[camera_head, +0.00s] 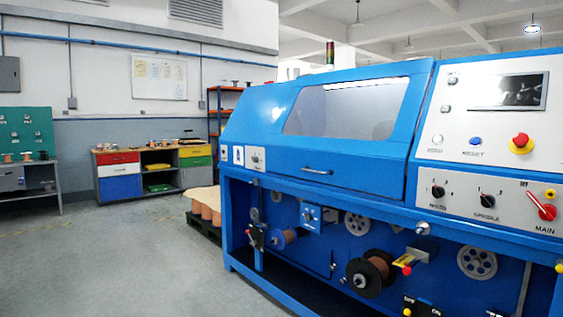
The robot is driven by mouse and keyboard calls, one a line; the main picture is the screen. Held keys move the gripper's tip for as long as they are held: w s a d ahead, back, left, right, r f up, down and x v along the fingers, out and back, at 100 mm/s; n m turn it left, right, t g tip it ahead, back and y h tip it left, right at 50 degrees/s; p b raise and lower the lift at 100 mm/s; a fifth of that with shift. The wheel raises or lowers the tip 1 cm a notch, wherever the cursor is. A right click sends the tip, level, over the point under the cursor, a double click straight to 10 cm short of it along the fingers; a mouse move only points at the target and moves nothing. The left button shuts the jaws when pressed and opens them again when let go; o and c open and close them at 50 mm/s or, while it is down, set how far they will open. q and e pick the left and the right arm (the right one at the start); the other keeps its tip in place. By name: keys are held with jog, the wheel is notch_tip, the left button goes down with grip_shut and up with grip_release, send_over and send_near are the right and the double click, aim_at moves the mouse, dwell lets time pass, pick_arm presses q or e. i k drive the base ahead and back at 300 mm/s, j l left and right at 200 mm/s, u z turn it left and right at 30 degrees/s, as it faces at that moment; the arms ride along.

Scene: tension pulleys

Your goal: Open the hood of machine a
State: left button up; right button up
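The blue machine (290,185) stands on the right side of the view; no label shows that it is machine a. Its hood (260,107) is blue with a wide tinted window (346,108) and looks shut. A small metal handle (317,171) sits on the front face below the window, near the hood's lower edge. Neither of my grippers shows in the head view.
The control panel (489,150) with buttons and a red main switch is at the right. Spools (371,273) and pulleys are mounted below the hood. A pallet with copper-coloured spools (204,205) stands beside the machine. Grey floor (110,265) at the left is free.

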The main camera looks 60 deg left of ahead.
aim_at(374, 167)
jog(key=u, duration=1.55)
jog(key=i+j, duration=0.4)
jog(key=i, duration=0.15)
jog(key=i+j, duration=0.4)
jog(key=i, duration=0.15)
jog(key=z, duration=0.05)
